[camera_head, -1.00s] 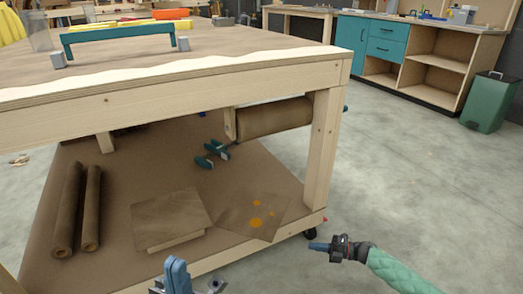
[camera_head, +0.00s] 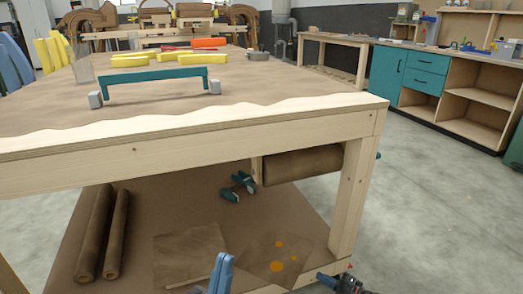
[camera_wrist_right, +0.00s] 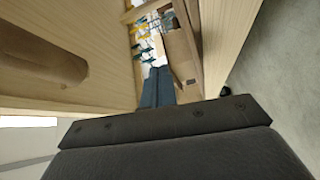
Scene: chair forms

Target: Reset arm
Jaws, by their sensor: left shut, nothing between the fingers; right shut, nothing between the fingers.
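My left gripper (camera_head: 221,272) shows at the bottom of the head view, its blue fingers pointing up and shut on nothing. It appears in front of the workbench's lower shelf. My right gripper (camera_head: 326,279) is at the bottom edge, right of it, near the bench's front right leg. Most of the right arm is below the picture. In the right wrist view the right gripper's dark blue fingers (camera_wrist_right: 157,88) are together and empty. Pale wooden beams run on both sides of them, and I cannot tell whether any touches.
The wooden workbench (camera_head: 230,134) fills the left and middle, with a teal bar (camera_head: 155,84) on top. Its lower shelf holds brown rolls (camera_head: 96,230), flat sheets (camera_head: 270,258) and a teal clamp (camera_head: 238,186). Open grey floor (camera_head: 440,210) lies right, before the cabinets (camera_head: 410,75).

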